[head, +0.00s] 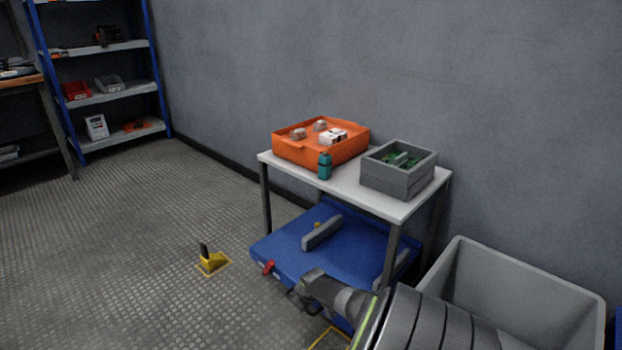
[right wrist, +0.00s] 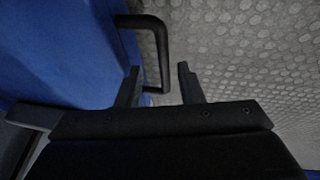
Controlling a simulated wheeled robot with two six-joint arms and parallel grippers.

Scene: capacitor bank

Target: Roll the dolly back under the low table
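The blue dolly (head: 285,240) sits partly beneath the low table (head: 400,206), its front part sticking out past the table legs. Grey bars lie on its deck and a red lever (head: 268,267) is on its front edge. My right gripper (head: 298,298) is at the dolly's front edge, partly hidden by my arm. In the right wrist view my right gripper (right wrist: 160,85) is open. The dolly's black handle (right wrist: 158,50) reaches between its fingers, with a gap to the right finger. The blue deck (right wrist: 60,50) lies left. My left gripper is out of view.
A yellow chock (head: 213,262) with a black grip stands on the floor left of the dolly. An orange tray (head: 290,152), a teal bottle (head: 324,167) and a grey crate (head: 392,181) are on the table. A grey bin (head: 440,268) stands right.

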